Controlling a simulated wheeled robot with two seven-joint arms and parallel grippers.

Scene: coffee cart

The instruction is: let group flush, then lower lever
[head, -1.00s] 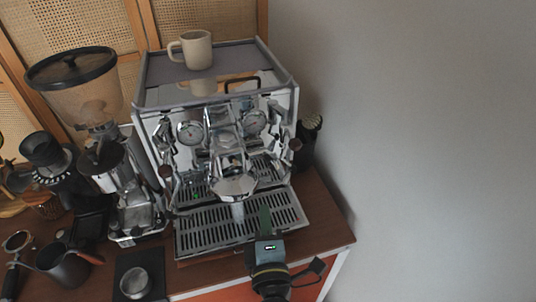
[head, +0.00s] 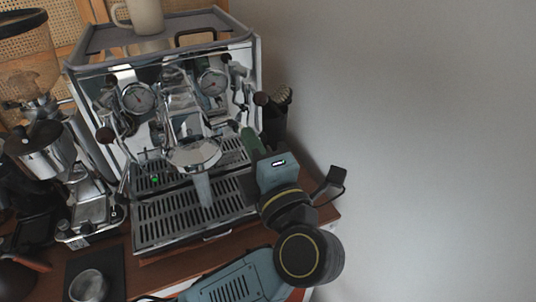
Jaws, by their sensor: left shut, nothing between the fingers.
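The chrome group head (head: 194,153) is at the front centre of the espresso machine (head: 165,62). A pale stream of water (head: 203,190) runs from under it toward the drip tray (head: 160,232). No portafilter shows in the group. My left gripper (head: 249,138) is shut and empty, its green fingers pointing up and away just right of the group. I cannot clearly make out the group's lever among the chrome parts beside the fingers, nor tell whether they touch it. My right gripper is not in view.
A grinder (head: 42,148) stands left of the machine. A dark holder with a brush (head: 276,112) stands right of the machine, close to my gripper. A small metal cup (head: 90,286) sits on a black mat at front left.

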